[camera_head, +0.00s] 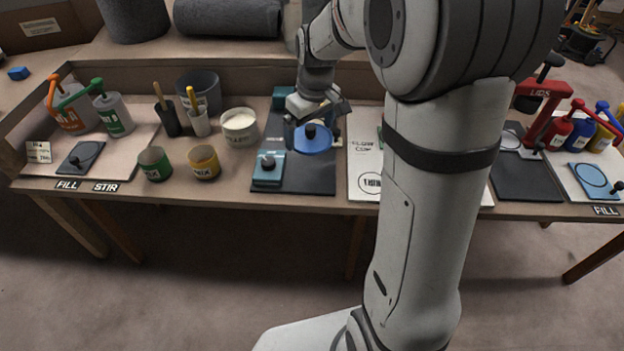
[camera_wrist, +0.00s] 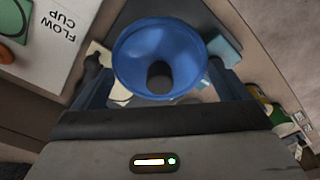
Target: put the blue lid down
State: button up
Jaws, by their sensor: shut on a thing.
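The blue lid (camera_head: 314,145) is a round, dished disc with a black knob, held at my gripper (camera_head: 314,127) over the dark mat (camera_head: 310,181). In the wrist view the lid (camera_wrist: 137,52) lies between the two fingers of my gripper (camera_wrist: 160,72), its knob facing the camera. The gripper is shut on it. I cannot tell the gap between the lid and the mat. A teal block with a grey knob (camera_head: 268,170) stands at the mat's front left. Another teal piece (camera_head: 283,97) is behind, partly hidden by my wrist.
A white tub (camera_head: 239,126), a green cup (camera_head: 155,164) and a yellow cup (camera_head: 204,162) stand left of the mat. A white flow-cup sheet (camera_head: 362,165) lies to its right, partly behind my arm. A red press (camera_head: 546,106) and bottles stand at far right.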

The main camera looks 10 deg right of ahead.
aim_at(309, 169)
notch_tip(309, 169, down, 10)
jog(key=b, duration=0.3)
jog(key=shift+f, duration=0.15)
jog(key=o, duration=0.5)
jog(key=shift+b, duration=0.3)
jog(key=shift+o, duration=0.4)
